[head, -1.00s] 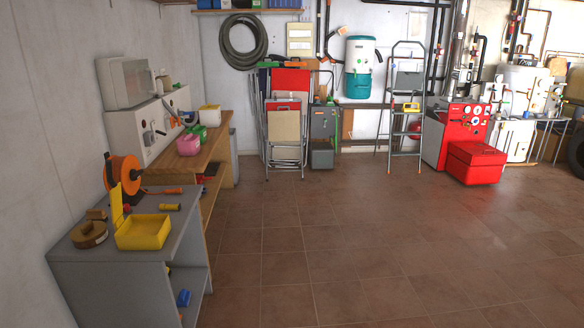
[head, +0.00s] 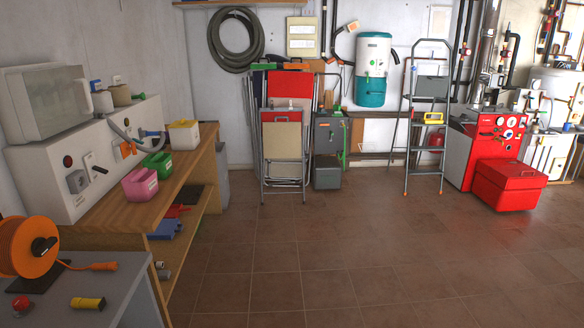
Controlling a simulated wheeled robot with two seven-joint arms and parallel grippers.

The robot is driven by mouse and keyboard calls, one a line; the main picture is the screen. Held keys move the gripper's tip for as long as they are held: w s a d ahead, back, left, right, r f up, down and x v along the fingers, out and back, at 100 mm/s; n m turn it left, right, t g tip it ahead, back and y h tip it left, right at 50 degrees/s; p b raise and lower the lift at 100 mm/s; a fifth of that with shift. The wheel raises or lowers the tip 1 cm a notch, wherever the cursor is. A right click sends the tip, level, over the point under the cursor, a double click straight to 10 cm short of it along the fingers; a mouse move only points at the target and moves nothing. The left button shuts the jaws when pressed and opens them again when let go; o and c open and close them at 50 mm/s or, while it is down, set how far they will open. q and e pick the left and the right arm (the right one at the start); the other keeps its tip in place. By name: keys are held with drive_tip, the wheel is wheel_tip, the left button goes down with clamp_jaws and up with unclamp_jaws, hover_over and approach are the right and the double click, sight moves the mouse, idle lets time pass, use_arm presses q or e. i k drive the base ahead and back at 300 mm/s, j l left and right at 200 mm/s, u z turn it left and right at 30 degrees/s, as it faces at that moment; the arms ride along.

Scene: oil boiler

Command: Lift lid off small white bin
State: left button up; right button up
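A small white bin (head: 184,138) with a yellowish top stands at the far end of the wooden workbench (head: 130,198), left of the picture's middle. Whether the yellowish top is a separate lid is too small to tell. A green bin (head: 157,165) and a pink bin (head: 140,184) stand nearer on the same bench. Neither of my grippers shows in the head view.
A grey table (head: 120,285) with an orange cable reel (head: 28,247) is at the near left. Folded chairs (head: 283,135), a stepladder (head: 428,115) and a red boiler (head: 492,150) stand along the back. The tiled floor (head: 320,260) is clear.

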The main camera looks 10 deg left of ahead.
sight(184, 123)
drive_tip(key=i, duration=1.95)
